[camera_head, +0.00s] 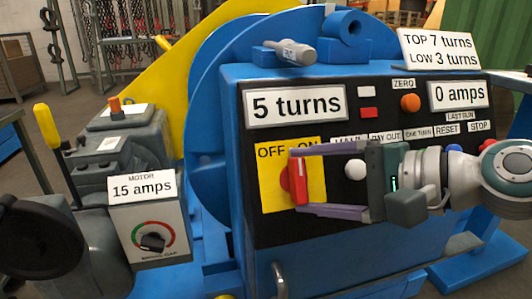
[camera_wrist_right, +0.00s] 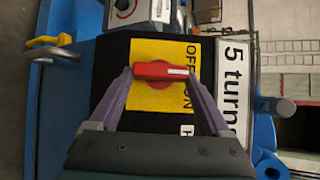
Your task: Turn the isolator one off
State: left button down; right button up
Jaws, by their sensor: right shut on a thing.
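The isolator is a red rotary handle (camera_head: 299,181) on a yellow plate (camera_head: 271,192) marked OFF at left and ON at right. The handle stands about upright, its white-marked end up, roughly between the two words. My right gripper (camera_head: 294,181) comes in from the right and is shut on the handle, one purple finger at its top end and one at its bottom end. In the right wrist view the handle (camera_wrist_right: 160,70) lies across between both fingertips (camera_wrist_right: 159,73), over the yellow plate (camera_wrist_right: 150,48). My left gripper is not in view.
The black panel (camera_head: 262,236) also carries a white button (camera_head: 355,169), an orange knob (camera_head: 410,102) and a row of labels; my right arm covers part of it. A "5 turns" display (camera_head: 294,105) sits above the isolator. A motor box (camera_head: 152,222) reading 15 amps stands at left.

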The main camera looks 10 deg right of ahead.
jog(key=n+g+p, duration=0.1)
jog(key=p, duration=0.1)
jog(key=r+n+g+h+p, duration=0.1)
jog(key=n+p, duration=0.1)
jog(key=p, duration=0.1)
jog(key=n+g+h+p, duration=0.1)
jog(key=n+p, duration=0.1)
jog(key=shift+w+a+r, duration=0.1)
jog(key=shift+w+r, duration=0.1)
jog(key=shift+r, duration=0.05)
jog(key=n+h+p, duration=0.1)
jog(key=n+p, duration=0.1)
jog(key=p, duration=0.1)
jog(key=shift+a+g, duration=0.15)
jog(key=shift+g, duration=0.25)
jog(key=shift+f+n+p, duration=0.15)
jog(key=shift+n+p, duration=0.15)
jog(key=shift+p, duration=0.05)
jog(key=shift+h, duration=0.3)
jog(key=o, duration=1.2)
jog(key=p+v, duration=0.5)
jog(key=v, duration=0.4)
jog(key=shift+s+d+r, duration=0.15)
jog(key=shift+d+r, duration=0.1)
jog(key=shift+r, duration=0.05)
